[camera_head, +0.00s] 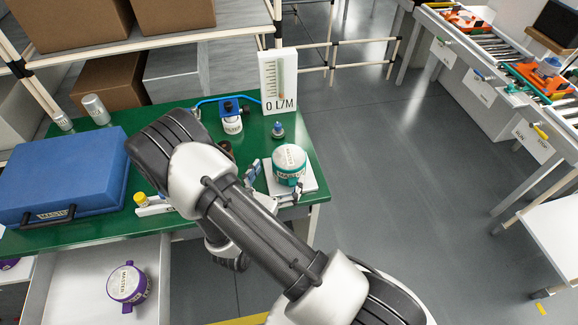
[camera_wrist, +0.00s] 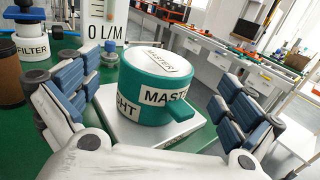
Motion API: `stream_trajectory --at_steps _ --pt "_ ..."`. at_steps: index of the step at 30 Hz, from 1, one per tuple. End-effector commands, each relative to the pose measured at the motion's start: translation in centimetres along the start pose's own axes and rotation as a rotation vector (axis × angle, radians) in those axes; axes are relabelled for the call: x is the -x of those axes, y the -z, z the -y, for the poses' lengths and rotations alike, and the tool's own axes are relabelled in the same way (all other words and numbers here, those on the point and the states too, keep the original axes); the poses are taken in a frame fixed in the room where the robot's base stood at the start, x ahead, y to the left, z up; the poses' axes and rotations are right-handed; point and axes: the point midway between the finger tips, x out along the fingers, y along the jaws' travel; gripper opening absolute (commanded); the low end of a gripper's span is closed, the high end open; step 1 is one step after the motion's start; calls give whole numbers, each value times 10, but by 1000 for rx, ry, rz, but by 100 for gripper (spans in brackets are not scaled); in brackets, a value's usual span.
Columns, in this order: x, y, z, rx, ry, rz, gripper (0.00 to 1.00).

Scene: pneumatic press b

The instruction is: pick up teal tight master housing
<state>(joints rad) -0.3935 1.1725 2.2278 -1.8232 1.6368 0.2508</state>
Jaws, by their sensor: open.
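The teal tight master housing (camera_head: 289,166) is a round teal body with a white top, standing upright on a white square plate (camera_head: 312,180) at the right end of the green bench. In the wrist view the housing (camera_wrist: 157,88) shows "MASTER" labels and part of the word "TIGHT". My gripper (camera_wrist: 150,110) is open, with one blue-padded finger on each side of the housing and gaps to it. In the head view my gripper (camera_head: 273,185) is at the housing's near side, partly hidden by my arm.
A blue case (camera_head: 65,175) lies on the green bench (camera_head: 105,232). A filter unit (camera_head: 232,118), a flow meter sign (camera_head: 279,82) and a small blue-topped fitting (camera_head: 278,130) stand behind the housing. A purple housing (camera_head: 128,284) sits in the open drawer (camera_head: 75,290). Open floor lies right.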

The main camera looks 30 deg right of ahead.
Motion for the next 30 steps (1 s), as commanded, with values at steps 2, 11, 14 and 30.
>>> stream_trajectory --at_steps 2,11,14,30 --pt "-11 1 1 0 3 0 100" --pt "-37 4 1 -2 5 1 100" --pt "-53 7 1 -2 5 1 100" --pt "-70 4 -1 1 -1 0 92"
